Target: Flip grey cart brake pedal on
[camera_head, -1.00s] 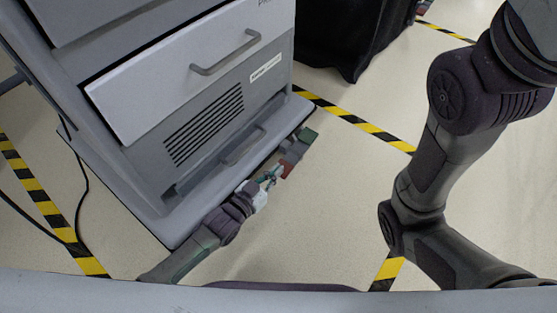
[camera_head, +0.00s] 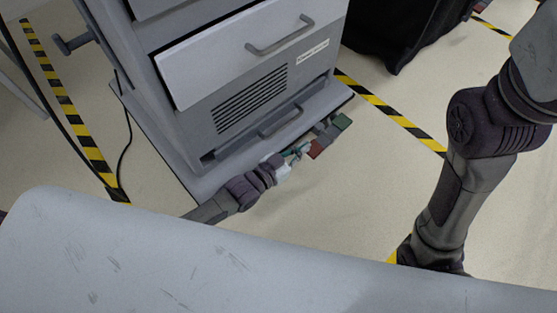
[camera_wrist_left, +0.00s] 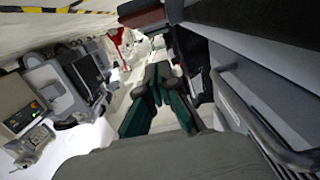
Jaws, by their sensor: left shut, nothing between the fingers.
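The grey cart (camera_head: 190,122) stands at the centre left of the head view. Its brake pedal assembly sits low at the cart's base, with a red pedal (camera_head: 317,149) nearer and a green pedal (camera_head: 341,122) farther. In the left wrist view a red pedal face (camera_wrist_left: 143,20) shows at the top. My left gripper (camera_head: 300,150) is low beside the cart's base, its tips close to the red pedal; I cannot tell whether they touch. In the left wrist view its fingers (camera_wrist_left: 157,84) are together and empty. My right arm crosses the right side; its gripper is out of view.
A dark covered cart (camera_head: 392,35) stands behind. Yellow-black floor tape (camera_head: 400,118) runs right of the grey cart, and more tape (camera_head: 85,140) lies left. A dark cable (camera_head: 124,150) hangs by the cart's left side. Floor in front of the pedals is clear.

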